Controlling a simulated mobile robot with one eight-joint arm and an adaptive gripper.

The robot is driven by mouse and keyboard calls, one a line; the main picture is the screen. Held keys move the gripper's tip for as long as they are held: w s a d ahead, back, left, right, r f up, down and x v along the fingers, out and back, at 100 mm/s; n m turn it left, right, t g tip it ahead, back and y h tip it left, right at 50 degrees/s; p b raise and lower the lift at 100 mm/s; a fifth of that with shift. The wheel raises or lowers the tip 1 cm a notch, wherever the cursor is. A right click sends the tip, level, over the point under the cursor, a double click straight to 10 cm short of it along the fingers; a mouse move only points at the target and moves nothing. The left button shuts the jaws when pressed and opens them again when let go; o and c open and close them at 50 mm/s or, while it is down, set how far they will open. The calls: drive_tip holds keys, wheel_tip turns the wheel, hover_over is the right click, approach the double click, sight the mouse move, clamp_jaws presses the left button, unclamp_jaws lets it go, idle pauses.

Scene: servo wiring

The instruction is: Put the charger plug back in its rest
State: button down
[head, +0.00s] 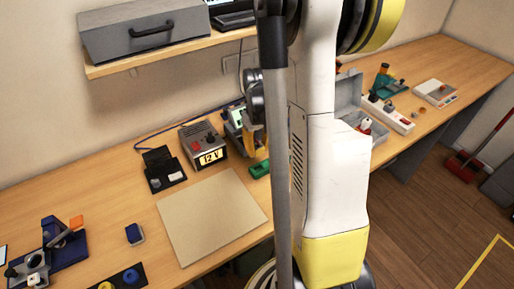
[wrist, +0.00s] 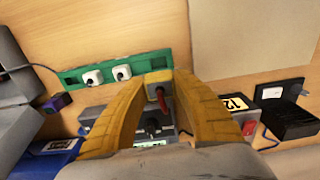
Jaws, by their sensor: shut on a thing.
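My gripper (wrist: 160,78) has its yellow fingers closed on a small yellowish piece with a red lead, which looks like the charger plug (wrist: 158,77). In the head view my gripper (head: 256,150) is low over the bench, beside the 12 V unit, partly behind my arm. In the wrist view the held plug lies at the right end of a green strip (wrist: 90,62) with two white inserts; I cannot tell whether they touch. The strip also shows in the head view (head: 260,169). No rest for the plug can be clearly picked out. A device with a lit display (wrist: 152,144) is partly hidden by the fingers.
The 12 V unit (head: 204,145) and a black box with a blue cable (head: 163,170) stand left of the gripper. A bare beige board (head: 212,215) lies in front. A grey case (head: 145,37) sits on the shelf above. A purple block (wrist: 57,102) with a cable is nearby.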

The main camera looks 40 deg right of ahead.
sight(259, 146)
drive_tip(key=shift+s+d, duration=0.1)
drive_tip(key=shift+d, duration=0.1)
wheel_tip(259, 146, down, 6)
drive_tip(key=b, duration=0.5)
drive_tip(key=shift+f+b, duration=1.35)
drive_tip(key=shift+b, duration=0.3)
idle(1.8)
drive_tip(key=c, duration=1)
unclamp_jaws()
drive_tip(key=shift+r, duration=0.1)
wheel_tip(259, 146, up, 12)
